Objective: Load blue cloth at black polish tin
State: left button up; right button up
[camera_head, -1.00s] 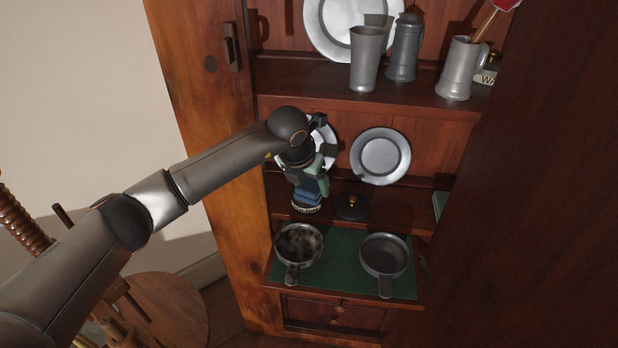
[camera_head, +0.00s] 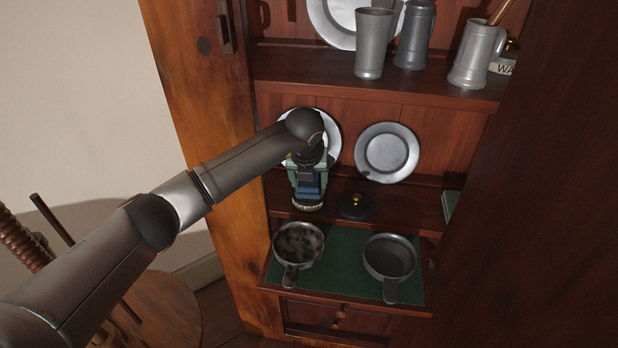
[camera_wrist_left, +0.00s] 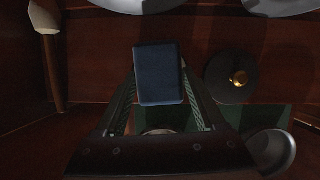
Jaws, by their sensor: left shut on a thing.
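The blue cloth (camera_head: 308,190), a small dark blue block, is between the fingers of my left gripper (camera_head: 309,178), which is shut on it. It also shows in the left wrist view (camera_wrist_left: 158,75), between the two fingers. A round dark tin with a pale patterned band (camera_head: 307,206) stands on the middle shelf directly under the cloth; whether they touch I cannot tell. The tin is hidden in the wrist view. Right of it lies a black round lid with a brass knob (camera_head: 355,206), also in the wrist view (camera_wrist_left: 232,78). My right gripper is not in view.
Two pewter plates lean behind: one (camera_head: 386,152) clear, one (camera_head: 327,134) partly behind my arm. Two pans, left (camera_head: 298,243) and right (camera_head: 390,258), sit on the green mat (camera_head: 343,262) below. A wooden-handled tool (camera_wrist_left: 48,60) shows left in the wrist view.

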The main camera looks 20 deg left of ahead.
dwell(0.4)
pick_arm(q)
jog(key=shift+f, duration=0.1)
jog(key=shift+s+f+b, duration=0.1)
jog(key=shift+f+b, duration=0.25)
jog(key=shift+f, duration=0.2)
dwell(1.3)
jog(key=shift+r, duration=0.1)
